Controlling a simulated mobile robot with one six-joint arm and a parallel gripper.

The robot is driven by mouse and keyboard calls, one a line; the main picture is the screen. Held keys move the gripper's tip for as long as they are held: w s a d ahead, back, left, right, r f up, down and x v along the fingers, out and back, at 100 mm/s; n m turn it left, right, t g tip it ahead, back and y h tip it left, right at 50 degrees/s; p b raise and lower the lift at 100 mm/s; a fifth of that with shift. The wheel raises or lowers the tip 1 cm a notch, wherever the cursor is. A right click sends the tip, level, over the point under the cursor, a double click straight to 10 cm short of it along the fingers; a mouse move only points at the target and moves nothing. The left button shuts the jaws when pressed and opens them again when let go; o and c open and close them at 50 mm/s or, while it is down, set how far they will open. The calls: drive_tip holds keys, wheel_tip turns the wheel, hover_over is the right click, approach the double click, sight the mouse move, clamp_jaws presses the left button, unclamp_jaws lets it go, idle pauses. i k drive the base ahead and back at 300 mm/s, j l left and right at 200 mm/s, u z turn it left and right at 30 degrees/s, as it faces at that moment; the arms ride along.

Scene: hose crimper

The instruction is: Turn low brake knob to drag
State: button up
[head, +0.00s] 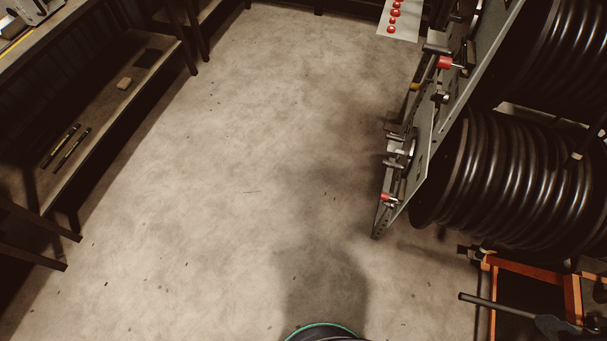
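A rack with hose reels stands at the right. The lower reel (515,185) carries black hose, and a grey side plate (421,170) stands at its left. A small red-ended knob (387,197) sits low on that plate's edge and looks like the low brake knob. Its setting and any markings are too small to read. Another red-ended fitting (444,62) sits higher, by the upper reel (565,60). My gripper is not in view.
Open concrete floor (230,170) fills the middle. A dark bench with a lower shelf (100,130) runs along the left. An orange frame (530,268) with a dark bar (505,304) stands at the lower right. A pale panel with red buttons (397,22) is at the top.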

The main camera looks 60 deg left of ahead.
sight(392, 204)
drive_tip(key=j+u, duration=0.35)
drive_tip(key=u, duration=0.15)
drive_tip(key=j+u, duration=0.5)
drive_tip(key=i+u, duration=0.45)
drive_tip(key=i, duration=0.05)
